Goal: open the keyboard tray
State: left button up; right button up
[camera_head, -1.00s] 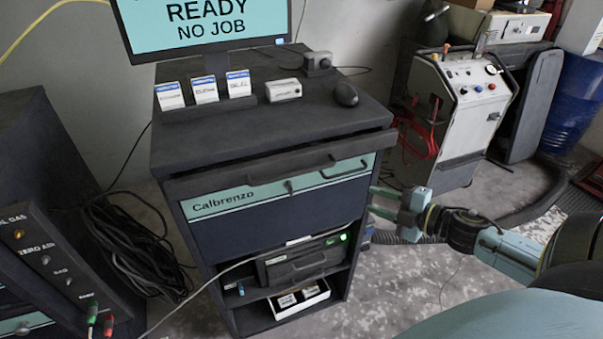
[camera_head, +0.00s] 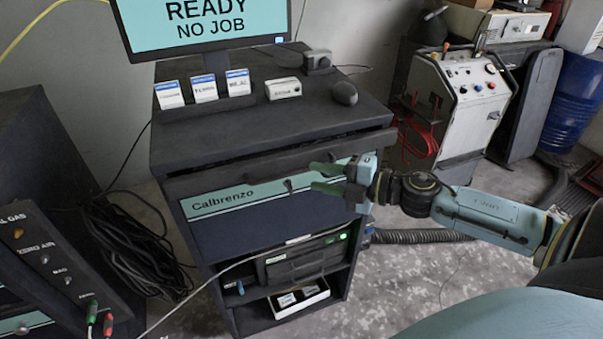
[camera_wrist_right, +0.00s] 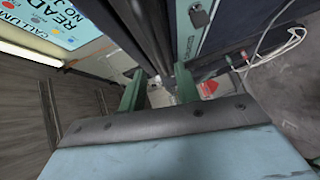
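The keyboard tray (camera_head: 235,177) is the dark strip under the top of the dark Calbrenzo cabinet in the head view. It appears closed, nearly flush under the top. My right gripper (camera_head: 314,177) is at the right part of the cabinet front, in front of the teal band just below the tray's front. Its two green fingers point left and are apart. In the wrist view the fingers (camera_wrist_right: 158,88) are also apart, with nothing clearly held between them. Contact with the tray cannot be told. The gripper hides the right part of the front. My left gripper is out of view.
A monitor (camera_head: 210,25), small boxes (camera_head: 204,88) and a mouse (camera_head: 344,93) are on the cabinet top. The teal-banded drawer (camera_head: 240,200) is below the tray, above open shelves.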

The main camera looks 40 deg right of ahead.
aim_at(299, 173)
jog(key=shift+p+x, duration=0.3)
jog(key=shift+x, duration=2.25)
jog(key=shift+c, duration=0.3)
grip_shut()
